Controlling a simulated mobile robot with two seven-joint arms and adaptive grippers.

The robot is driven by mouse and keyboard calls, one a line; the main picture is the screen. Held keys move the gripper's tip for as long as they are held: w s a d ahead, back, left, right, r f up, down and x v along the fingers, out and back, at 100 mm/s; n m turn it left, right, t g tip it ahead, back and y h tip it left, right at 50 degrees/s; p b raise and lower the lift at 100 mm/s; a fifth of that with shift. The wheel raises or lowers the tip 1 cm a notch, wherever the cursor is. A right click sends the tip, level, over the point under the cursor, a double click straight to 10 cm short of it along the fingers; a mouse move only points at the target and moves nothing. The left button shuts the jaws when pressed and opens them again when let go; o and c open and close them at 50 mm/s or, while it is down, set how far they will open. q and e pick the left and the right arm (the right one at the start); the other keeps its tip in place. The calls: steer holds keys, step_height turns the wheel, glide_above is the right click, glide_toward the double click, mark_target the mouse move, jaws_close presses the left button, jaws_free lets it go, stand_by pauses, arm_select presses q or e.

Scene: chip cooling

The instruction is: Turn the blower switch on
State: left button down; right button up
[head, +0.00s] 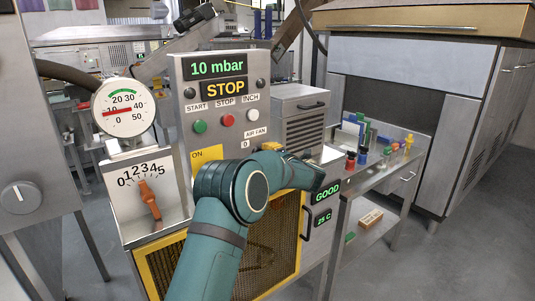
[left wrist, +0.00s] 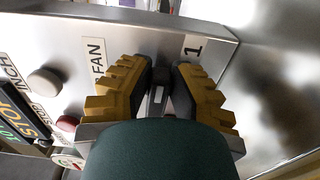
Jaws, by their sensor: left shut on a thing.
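The blower switch, a dark knob (left wrist: 158,92), is on the grey control panel (head: 180,108) below the AIR FAN label. In the left wrist view it stands between the FAN label (left wrist: 97,58) and the 1 label (left wrist: 193,48). My left gripper (left wrist: 158,88) is shut on it, one yellow ribbed finger on each side. In the head view the left gripper (head: 272,149) is at the panel's lower right, partly hidden by my wrist, and the switch is hidden. A 0 label (head: 245,143) shows beside it. I cannot tell which position the switch is in. My right gripper is not in view.
Green, red and white buttons (head: 227,120) sit above the switch. Displays read 10 mbar, STOP (head: 224,88), GOOD and 25 C. A gauge (head: 123,106) and an orange lever dial (head: 150,200) are left. A side table (head: 345,180) holds small items. Floor (head: 480,220) is free at right.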

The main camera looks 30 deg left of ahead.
arm_select(q)
steer(key=shift+r, duration=0.1)
steer(key=c, duration=0.9)
jaws_free()
steer(key=shift+a, duration=0.1)
steer(key=shift+o, duration=0.2)
steer(key=v, duration=1.2)
